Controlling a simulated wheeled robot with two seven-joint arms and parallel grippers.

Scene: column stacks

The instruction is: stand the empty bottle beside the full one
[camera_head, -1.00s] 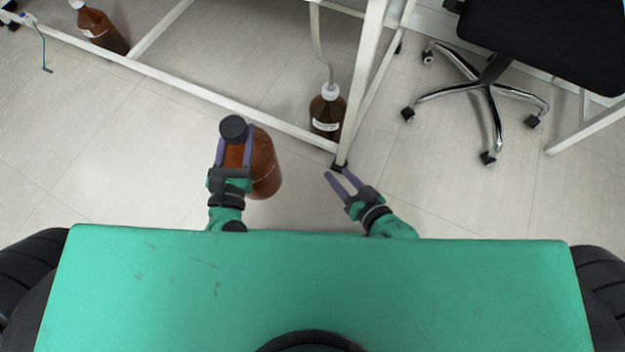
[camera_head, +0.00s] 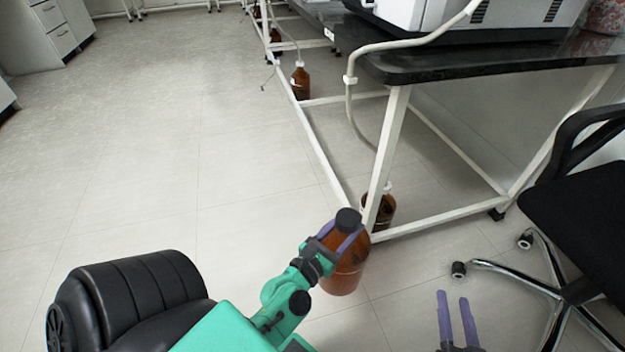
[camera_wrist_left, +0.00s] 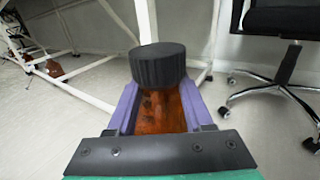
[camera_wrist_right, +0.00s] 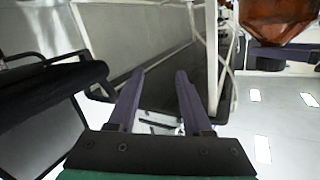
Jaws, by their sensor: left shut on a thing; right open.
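A large brown bottle with a black cap (camera_head: 345,275) is held upright by my left gripper (camera_head: 338,238), whose fingers close around its upper part. In the left wrist view its black cap (camera_wrist_left: 158,66) stands up between the fingers. A brown bottle with a white cap (camera_head: 384,208) stands on the floor under the bench corner, partly hidden by the bench leg. The held bottle is in front of that leg; I cannot tell the gap. Fill levels are not clear. My right gripper (camera_head: 453,300) is open and empty at the lower right.
The white bench leg (camera_head: 389,145) and low rails (camera_head: 440,221) border the standing bottle. A black office chair (camera_head: 580,215) with chrome legs is at the right. More brown bottles (camera_head: 301,82) stand farther along the bench. The floor at left (camera_head: 150,160) is clear.

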